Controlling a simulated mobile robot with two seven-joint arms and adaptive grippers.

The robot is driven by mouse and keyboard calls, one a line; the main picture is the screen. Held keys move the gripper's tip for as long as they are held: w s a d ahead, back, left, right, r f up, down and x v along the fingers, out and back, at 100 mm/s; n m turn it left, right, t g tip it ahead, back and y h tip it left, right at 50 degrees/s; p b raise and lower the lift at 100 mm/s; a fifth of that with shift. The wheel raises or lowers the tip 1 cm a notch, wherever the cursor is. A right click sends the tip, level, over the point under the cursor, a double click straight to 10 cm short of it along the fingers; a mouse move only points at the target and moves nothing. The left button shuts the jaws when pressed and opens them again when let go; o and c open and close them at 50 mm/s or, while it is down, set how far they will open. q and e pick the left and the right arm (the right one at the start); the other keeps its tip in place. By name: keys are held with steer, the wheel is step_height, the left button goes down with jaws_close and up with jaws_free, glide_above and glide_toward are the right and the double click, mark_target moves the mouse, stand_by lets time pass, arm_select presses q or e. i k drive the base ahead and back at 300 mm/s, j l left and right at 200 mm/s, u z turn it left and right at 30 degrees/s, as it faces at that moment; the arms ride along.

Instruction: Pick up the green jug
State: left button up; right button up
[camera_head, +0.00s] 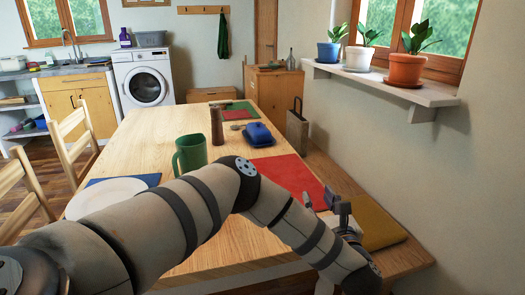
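The green jug (192,152) stands upright on the wooden table, left of the middle in the head view, with its handle towards the left. My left arm crosses the front of the view and passes just in front of the jug's lower right side. My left gripper (335,203) is at the right, past the table's right edge, near the bench and well away from the jug. It appears small and partly turned away, so its opening is unclear. No object shows in it. My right gripper is not in view.
A white plate (104,195) lies left of the jug. A brown pepper mill (217,126), a blue butter dish (258,134) and a red mat (287,174) lie to its right. A bench with a yellow cushion (376,226) and a sill with potted plants line the right wall.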

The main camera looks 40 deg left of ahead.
mark_target(191, 149)
steer(key=i+l+u, duration=0.1)
steer(key=i+u, duration=0.3)
steer(key=i+l+u, duration=0.15)
steer(key=u, duration=0.2)
steer(key=i+l+u, duration=0.2)
steer(key=u, duration=0.2)
steer(key=i+l+u, duration=0.5)
steer(key=u, duration=0.4)
